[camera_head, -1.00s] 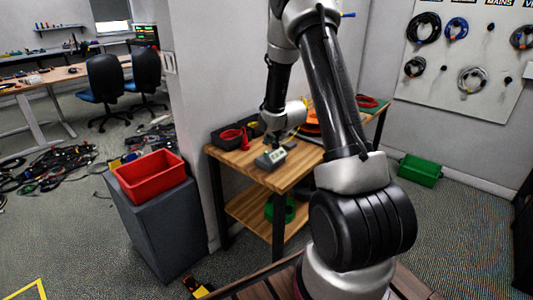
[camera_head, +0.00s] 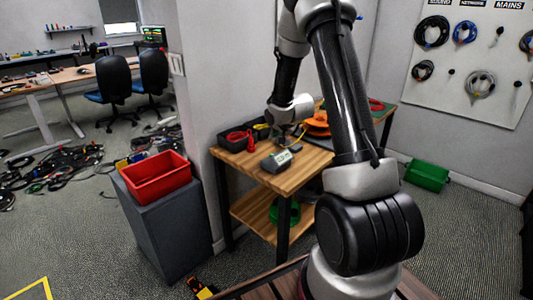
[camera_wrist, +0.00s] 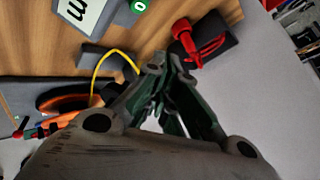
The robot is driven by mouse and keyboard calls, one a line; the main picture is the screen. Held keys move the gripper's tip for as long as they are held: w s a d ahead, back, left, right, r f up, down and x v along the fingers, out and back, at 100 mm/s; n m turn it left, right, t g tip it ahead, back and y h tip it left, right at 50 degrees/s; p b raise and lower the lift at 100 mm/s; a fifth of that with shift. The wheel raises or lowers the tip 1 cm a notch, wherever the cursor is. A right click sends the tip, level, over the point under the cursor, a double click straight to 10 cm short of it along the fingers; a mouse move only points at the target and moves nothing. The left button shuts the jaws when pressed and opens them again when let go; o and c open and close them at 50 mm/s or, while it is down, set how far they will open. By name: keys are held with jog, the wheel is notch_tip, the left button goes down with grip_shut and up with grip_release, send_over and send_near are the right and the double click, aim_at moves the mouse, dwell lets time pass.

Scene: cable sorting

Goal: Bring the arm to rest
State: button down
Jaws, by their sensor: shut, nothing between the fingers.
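My arm rises in front of the wooden workbench (camera_head: 303,178) in the head view, bent over with its wrist above the bench top. My gripper (camera_wrist: 160,62) shows in the wrist view with its fingertips together and nothing between them. It hangs over the bench. In the head view the fingers are mostly hidden behind my arm and wrist. Below it in the wrist view are a yellow cable (camera_wrist: 104,58) and a red cable (camera_wrist: 205,47), both apart from the fingers as far as I can tell.
A grey device (camera_head: 277,161) with a label sits at the bench's front. An orange coil (camera_head: 317,124) lies farther back. A red bin (camera_head: 155,184) stands on a grey cabinet (camera_head: 168,225) at left. Cables hang on a wall board (camera_head: 470,70).

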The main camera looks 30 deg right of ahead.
jog(key=s+a+r+n+g, duration=0.1)
jog(key=s+a+r+n, duration=0.15)
jog(key=s+r, duration=0.6)
jog(key=s+a+r+n+g, duration=0.1)
jog(key=s+a+r+n, duration=0.15)
jog(key=s+r, duration=0.6)
jog(key=s+a+r+n+g, duration=0.1)
jog(key=s+a+r+n, duration=0.1)
jog(key=s, duration=0.9)
jog(key=s+a+r+n+g, duration=0.2)
jog(key=s+a, duration=0.2)
jog(key=s, duration=0.8)
jog(key=shift+s+r+n+y, duration=0.2)
jog(key=shift+s+n+y, duration=0.1)
jog(key=shift+n, duration=0.1)
jog(key=shift+w+d, duration=0.1)
